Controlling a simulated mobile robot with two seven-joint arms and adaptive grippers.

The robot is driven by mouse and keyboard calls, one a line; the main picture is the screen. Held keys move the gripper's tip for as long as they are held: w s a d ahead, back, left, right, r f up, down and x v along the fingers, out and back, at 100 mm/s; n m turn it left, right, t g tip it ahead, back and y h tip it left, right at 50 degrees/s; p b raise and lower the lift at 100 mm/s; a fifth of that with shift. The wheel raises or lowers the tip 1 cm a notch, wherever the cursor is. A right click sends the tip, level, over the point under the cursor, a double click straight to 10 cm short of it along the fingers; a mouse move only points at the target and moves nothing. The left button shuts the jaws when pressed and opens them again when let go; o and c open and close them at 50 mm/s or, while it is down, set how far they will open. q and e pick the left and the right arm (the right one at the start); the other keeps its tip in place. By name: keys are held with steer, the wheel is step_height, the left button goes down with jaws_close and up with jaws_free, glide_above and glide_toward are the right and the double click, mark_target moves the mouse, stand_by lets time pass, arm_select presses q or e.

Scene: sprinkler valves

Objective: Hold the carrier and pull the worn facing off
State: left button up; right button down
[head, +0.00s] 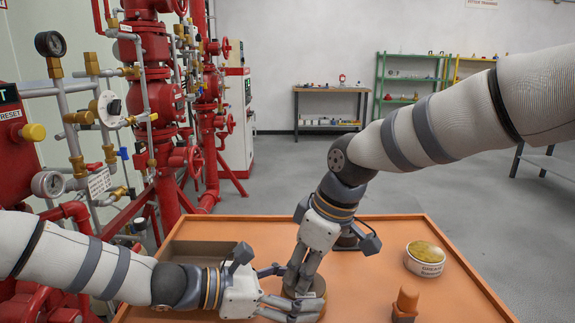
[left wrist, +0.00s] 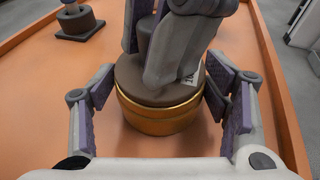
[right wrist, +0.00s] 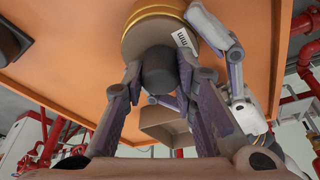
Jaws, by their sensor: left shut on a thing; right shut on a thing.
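The carrier is a round brass-banded piece (left wrist: 160,118) on the orange bench top. The worn facing, a dark brown disc (left wrist: 132,78) with a small white label, sits on top of it with no gap that I can see. A dark knob (right wrist: 158,70) stands on the facing. My left gripper (head: 303,305) is shut on the carrier from the side, with a finger on either side of it in the left wrist view (left wrist: 162,105). My right gripper (head: 303,283) points down from above and is shut on the knob, also seen in the right wrist view (right wrist: 152,85). The fingers hide parts of both pieces.
A grey-brown tray (head: 190,248) lies at the bench's back left. A dark stand (head: 347,240) is behind my right gripper. A round tin with yellowish contents (head: 425,256) and an orange-brown cone-topped piece (head: 405,302) are on the right. Red valve pipework (head: 160,90) stands beyond the bench.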

arm_select(q)
steer(key=shift+d, duration=0.1)
arm_select(e)
steer(key=shift+d+f, duration=0.2)
steer(key=shift+f, duration=0.2)
arm_select(q)
steer(key=shift+f, duration=0.15)
arm_select(e)
steer(key=shift+a+r, duration=0.1)
steer(key=shift+r, duration=4.55)
arm_select(q)
steer(key=o, duration=1.5)
steer(key=shift+o, duration=0.2)
